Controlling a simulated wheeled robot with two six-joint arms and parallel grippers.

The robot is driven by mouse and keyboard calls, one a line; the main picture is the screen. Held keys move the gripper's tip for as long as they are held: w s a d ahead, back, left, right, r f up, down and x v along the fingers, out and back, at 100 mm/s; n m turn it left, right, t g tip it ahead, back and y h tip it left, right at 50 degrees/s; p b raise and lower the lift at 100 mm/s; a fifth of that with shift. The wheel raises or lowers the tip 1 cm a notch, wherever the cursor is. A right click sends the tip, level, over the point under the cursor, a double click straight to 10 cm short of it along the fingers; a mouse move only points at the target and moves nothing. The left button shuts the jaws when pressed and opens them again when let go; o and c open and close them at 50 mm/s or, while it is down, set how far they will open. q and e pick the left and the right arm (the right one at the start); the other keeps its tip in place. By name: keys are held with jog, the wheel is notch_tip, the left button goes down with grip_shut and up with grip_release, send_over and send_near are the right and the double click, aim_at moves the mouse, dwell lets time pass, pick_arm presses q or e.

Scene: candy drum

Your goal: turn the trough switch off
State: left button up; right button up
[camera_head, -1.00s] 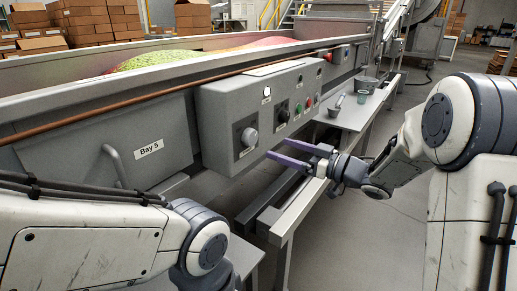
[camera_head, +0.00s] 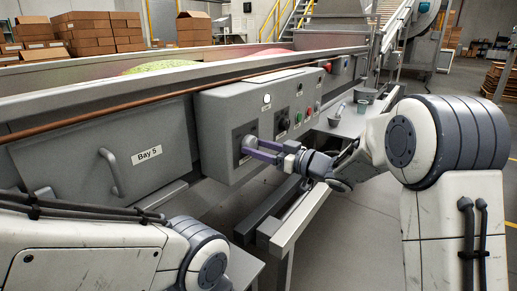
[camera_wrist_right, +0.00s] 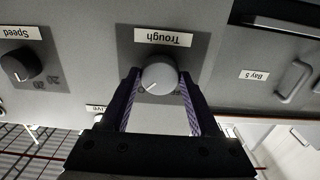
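The trough switch is a round light-grey knob (camera_wrist_right: 159,77) on a dark plate below an upside-down "Trough" label (camera_wrist_right: 164,38) in the right wrist view. A small mark on the knob points down and left there; the plate's lettering is partly hidden. My right gripper (camera_head: 250,146) is at the knob on the grey control box (camera_head: 219,125).
A smaller "Speed" knob (camera_wrist_right: 21,65) sits beside the trough switch. Green and red buttons (camera_head: 304,115) are further right on the box. A grey cup (camera_head: 362,106) and a scoop (camera_head: 337,118) stand on the side shelf. A "Bay 5" panel with a handle (camera_head: 110,172) is left.

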jog(key=c, duration=0.4)
jog(key=shift+o, duration=0.2)
